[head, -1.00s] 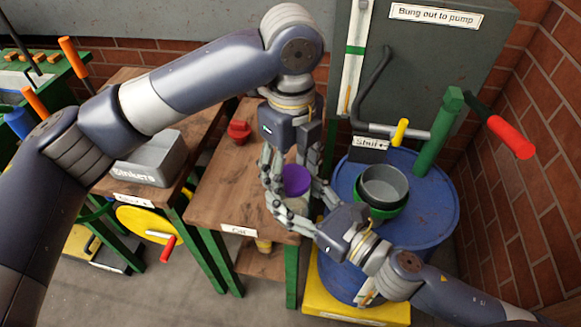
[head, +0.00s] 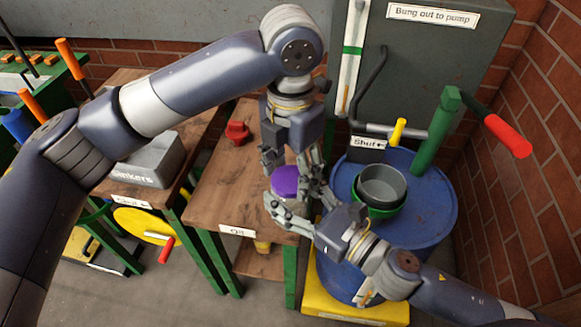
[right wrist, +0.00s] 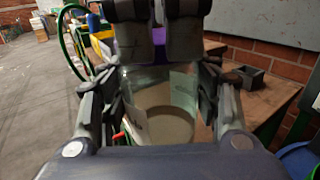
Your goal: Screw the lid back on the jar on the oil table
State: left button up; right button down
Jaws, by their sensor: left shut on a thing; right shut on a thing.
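The jar is clear glass with pale contents, seen best in the right wrist view (right wrist: 165,100). Its purple lid (head: 285,182) sits at the jar's top, above the front right part of the oil table (head: 215,190); I cannot tell how tightly it is seated. My left gripper (head: 289,168) comes down from above and is shut on the lid. Its dark fingers hide much of the lid in the right wrist view (right wrist: 160,50). My right gripper (head: 290,207) is shut around the jar's body from the front right, with a finger on each side.
A red object (head: 237,132) lies at the back of the oil table. A blue drum (head: 420,225) with grey and green bowls (head: 383,183) and a red-handled pump lever (head: 507,135) stands close on the right. A grey sinkers box (head: 148,160) is on the left table.

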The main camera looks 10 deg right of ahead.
pick_arm(q)
jog(key=o, duration=0.7)
notch_tip(320, 180, up, 12)
dwell(0.8)
